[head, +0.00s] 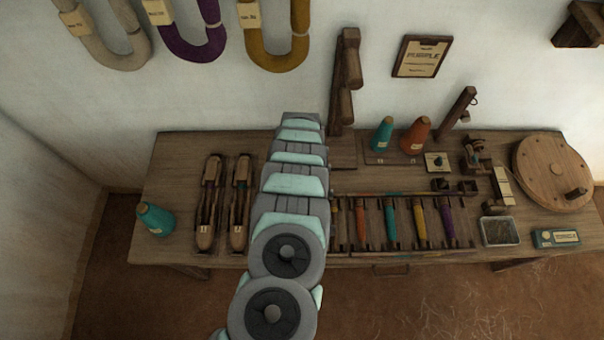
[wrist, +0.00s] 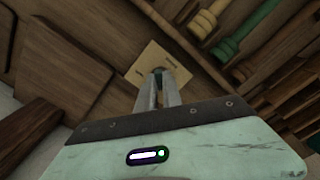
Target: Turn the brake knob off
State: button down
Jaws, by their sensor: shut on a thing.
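In the wrist view my gripper (wrist: 159,78) points at a cream plate (wrist: 149,58) fixed on dark wood. Its two grey fingers are close together at the middle of this plate, shut on the brake knob, which they almost wholly hide. I cannot tell which way the knob is turned. Short dark marks show on the plate beside the fingertips. In the head view my arm reaches away over the bench and my gripper is hidden behind it.
On the wooden bench (head: 159,188), two shuttles (head: 208,215) lie left of my arm. A rack of coloured bobbins (head: 420,222) lies right of it. Farther right are a small plate with a dark knob (head: 437,162), cones and a round wooden wheel (head: 545,165). Hanks hang on the wall.

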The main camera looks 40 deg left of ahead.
jog(key=shift+n, duration=0.6)
jog(key=c, duration=1.5)
grip_release()
jog(key=shift+r, duration=0.15)
notch_tip(320, 180, up, 11)
jog(key=p, duration=0.1)
jog(key=shift+f+p, duration=0.2)
jog(key=shift+p, duration=0.1)
